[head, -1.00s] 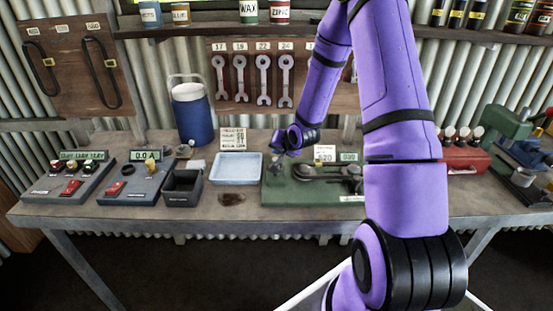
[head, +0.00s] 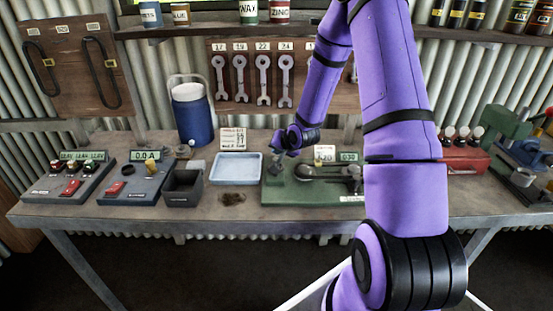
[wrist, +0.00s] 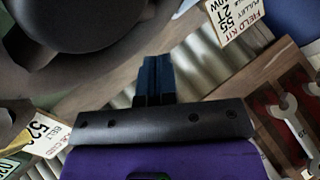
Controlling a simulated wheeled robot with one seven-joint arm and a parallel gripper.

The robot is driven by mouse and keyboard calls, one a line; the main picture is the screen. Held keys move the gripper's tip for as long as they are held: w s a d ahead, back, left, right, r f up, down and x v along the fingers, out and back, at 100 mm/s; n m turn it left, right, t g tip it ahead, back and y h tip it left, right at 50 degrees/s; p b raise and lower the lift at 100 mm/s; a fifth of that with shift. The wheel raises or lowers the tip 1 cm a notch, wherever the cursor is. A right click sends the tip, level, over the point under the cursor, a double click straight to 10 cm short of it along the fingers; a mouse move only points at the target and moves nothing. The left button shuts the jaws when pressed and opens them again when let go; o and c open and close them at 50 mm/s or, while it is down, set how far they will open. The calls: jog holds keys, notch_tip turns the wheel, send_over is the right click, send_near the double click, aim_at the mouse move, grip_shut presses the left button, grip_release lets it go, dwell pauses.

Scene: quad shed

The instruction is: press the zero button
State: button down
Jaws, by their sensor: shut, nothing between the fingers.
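My gripper (head: 280,145) is at the left end of the green bench device (head: 313,194), low over it. In the wrist view its blue fingers (wrist: 155,78) are together, with nothing visible between them. A large dark round part (wrist: 75,30) fills the upper left of the wrist view, near the fingers. The green device carries dark pulley-like parts and a small lit display (head: 349,156). I cannot pick out the zero button in either view; the gripper and arm cover part of the device. Whether the fingertips touch anything cannot be told.
A pale blue tray (head: 236,169) and a black bin (head: 183,187) stand left of the device. A red box (head: 465,160) is to the right. A white card (head: 233,138) stands behind the tray.

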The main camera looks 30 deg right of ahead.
aim_at(277, 159)
jog(key=shift+s+f+g, duration=0.2)
jog(key=shift+g, duration=0.1)
jog(key=shift+w+r, duration=0.15)
jog(key=shift+r, duration=1.3)
jog(key=shift+r, duration=0.1)
jog(key=shift+a+r, duration=0.1)
jog(key=shift+r, duration=0.15)
jog(key=s+a+r+n+g+h, duration=0.15)
jog(key=s+a+r, duration=0.35)
jog(key=r, duration=0.5)
jog(key=s+a+r+n+g, duration=0.1)
jog(key=s+a+r+n, duration=0.2)
jog(key=s+r, duration=0.5)
jog(key=s+a+r+n, duration=0.1)
jog(key=s+a+r, duration=0.1)
jog(key=s+r, duration=0.2)
jog(key=s+a+r+n+g+y, duration=0.1)
jog(key=s+a+r+n, duration=0.1)
jog(key=s, duration=0.8)
jog(key=s+a+r+n, duration=0.1)
jog(key=s+a+r, duration=0.2)
jog(key=s+r, duration=0.2)
jog(key=shift+s+a+r, duration=0.35)
jog(key=shift+s+a, duration=0.05)
jog(key=shift+s, duration=0.65)
